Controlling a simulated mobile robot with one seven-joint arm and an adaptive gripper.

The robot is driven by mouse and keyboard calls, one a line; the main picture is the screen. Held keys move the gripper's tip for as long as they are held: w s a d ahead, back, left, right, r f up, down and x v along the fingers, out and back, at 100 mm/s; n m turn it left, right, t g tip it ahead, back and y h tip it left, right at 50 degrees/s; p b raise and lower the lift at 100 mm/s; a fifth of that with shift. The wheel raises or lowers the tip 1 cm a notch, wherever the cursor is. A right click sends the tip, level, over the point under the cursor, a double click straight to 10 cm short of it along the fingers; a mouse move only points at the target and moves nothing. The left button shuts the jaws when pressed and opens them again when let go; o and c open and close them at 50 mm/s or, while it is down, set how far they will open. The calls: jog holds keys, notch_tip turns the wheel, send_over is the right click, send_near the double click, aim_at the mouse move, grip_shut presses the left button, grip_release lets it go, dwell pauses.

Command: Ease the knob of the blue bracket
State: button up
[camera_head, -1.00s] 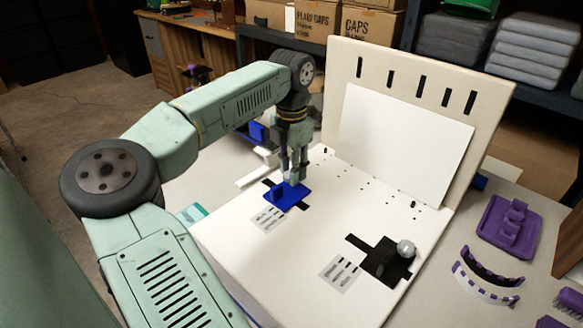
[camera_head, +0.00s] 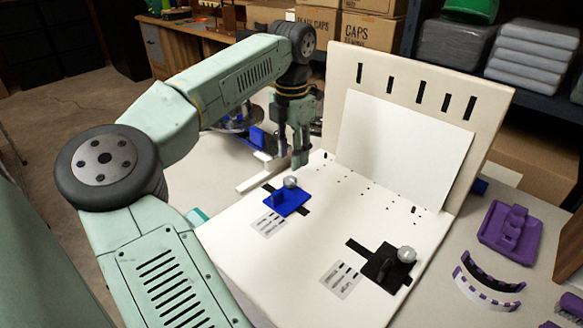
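The blue bracket (camera_head: 288,202) lies on the white board (camera_head: 330,225), over a black strip. Its round grey knob (camera_head: 290,183) sits on top at its far side and is now in plain view. My gripper (camera_head: 300,161) hangs pointing down, above and slightly behind the knob, apart from it. Its fingers look close together; whether they are open or shut is not clear from this angle. Nothing is seen held in it.
A black bracket (camera_head: 387,265) with a grey knob (camera_head: 406,254) stands on the right of the board. A slotted upright panel (camera_head: 420,80) rises at the back. Purple parts (camera_head: 510,232) lie to the right. The board's middle is clear.

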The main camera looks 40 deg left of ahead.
aim_at(291, 179)
notch_tip(291, 179, up, 6)
jog(key=shift+f, duration=0.1)
jog(key=shift+s, duration=0.1)
dwell(0.6)
